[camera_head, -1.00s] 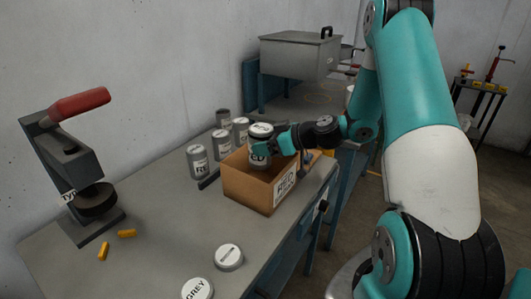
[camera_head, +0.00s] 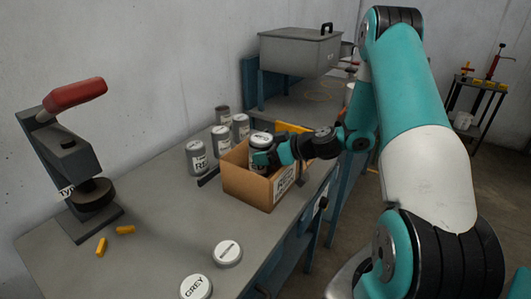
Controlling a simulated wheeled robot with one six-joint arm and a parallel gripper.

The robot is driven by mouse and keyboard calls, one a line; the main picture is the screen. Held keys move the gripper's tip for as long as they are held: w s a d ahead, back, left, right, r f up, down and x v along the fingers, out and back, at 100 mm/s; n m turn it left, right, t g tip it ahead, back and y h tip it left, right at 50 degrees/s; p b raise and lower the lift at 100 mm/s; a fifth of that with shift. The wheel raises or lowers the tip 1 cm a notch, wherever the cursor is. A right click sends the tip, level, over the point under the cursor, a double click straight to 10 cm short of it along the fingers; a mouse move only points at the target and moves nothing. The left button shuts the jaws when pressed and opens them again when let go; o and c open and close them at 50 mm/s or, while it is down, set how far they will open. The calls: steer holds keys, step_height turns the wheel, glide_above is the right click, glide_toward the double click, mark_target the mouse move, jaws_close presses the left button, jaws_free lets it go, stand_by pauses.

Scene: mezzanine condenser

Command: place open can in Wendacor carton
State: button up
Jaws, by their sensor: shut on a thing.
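My gripper (camera_head: 268,158) is shut on a grey can (camera_head: 261,140) with a white, printed top and a partly hidden label. The can is upright, with its lower part inside the open brown cardboard carton (camera_head: 246,186). The carton's front wall hides the can's base, so I cannot tell whether it touches the bottom. A white label on the carton's right side is too small to read surely. A grey can with a dark top (camera_head: 222,115) stands at the back, by the wall.
Several grey cans, including a front one (camera_head: 196,159), stand left of and behind the carton. A press with a red handle (camera_head: 75,94) is at left, with yellow pieces (camera_head: 125,230) beside it. White round tops, one marked GREY (camera_head: 196,287), are at the table's front.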

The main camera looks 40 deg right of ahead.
steer(key=shift+f, duration=0.1)
steer(key=o, duration=1.2)
